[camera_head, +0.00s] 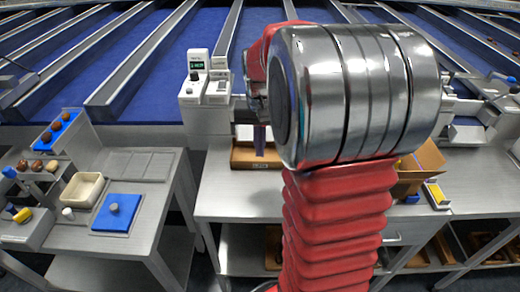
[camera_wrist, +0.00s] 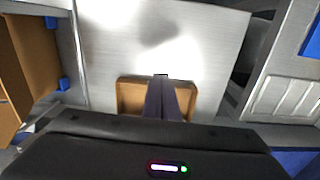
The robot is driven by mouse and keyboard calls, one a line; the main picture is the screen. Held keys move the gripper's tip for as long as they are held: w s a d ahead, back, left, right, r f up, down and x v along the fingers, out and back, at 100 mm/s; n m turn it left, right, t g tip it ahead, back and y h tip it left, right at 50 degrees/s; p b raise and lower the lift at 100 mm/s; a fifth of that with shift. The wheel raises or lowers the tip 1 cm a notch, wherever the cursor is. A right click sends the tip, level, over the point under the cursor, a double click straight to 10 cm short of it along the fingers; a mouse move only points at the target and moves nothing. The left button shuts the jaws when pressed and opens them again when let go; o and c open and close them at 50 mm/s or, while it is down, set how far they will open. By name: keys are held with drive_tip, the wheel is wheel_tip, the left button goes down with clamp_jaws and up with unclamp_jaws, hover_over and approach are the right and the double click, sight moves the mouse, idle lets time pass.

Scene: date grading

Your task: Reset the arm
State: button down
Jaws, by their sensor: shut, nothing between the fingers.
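My gripper (camera_wrist: 161,82) is in the lower middle of the wrist view, its dark fingers together with nothing between them. It points at a wooden tray (camera_wrist: 127,94) on the metal table (camera_wrist: 190,40); how high above the tray it is, I cannot tell. In the head view my own red and silver arm stands upright in the middle and hides most of my gripper. The wooden tray (camera_head: 240,163) shows just left of the arm, on the middle bench (camera_head: 225,195).
A left bench holds a cream bin (camera_head: 83,190), a blue mat (camera_head: 117,213) and dates in holders (camera_head: 58,128). A scale with a display (camera_head: 197,65) stands behind the middle bench. A cardboard box (camera_head: 420,165) is right of my arm. Blue conveyor lanes run behind.

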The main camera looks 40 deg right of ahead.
idle(0.4)
drive_tip(key=s+a+r+n+t, duration=0.2)
drive_tip(key=s+a+r+n, duration=0.1)
drive_tip(key=s+a, duration=0.4)
drive_tip(key=s+a+r+n+t, duration=0.3)
drive_tip(key=s+a, duration=0.4)
drive_tip(key=a, duration=0.7)
drive_tip(key=shift+s+a+r+n+t, duration=0.2)
drive_tip(key=shift+s+r+n+t, duration=0.1)
drive_tip(key=shift+r+n, duration=0.5)
drive_tip(key=shift+f, duration=0.15)
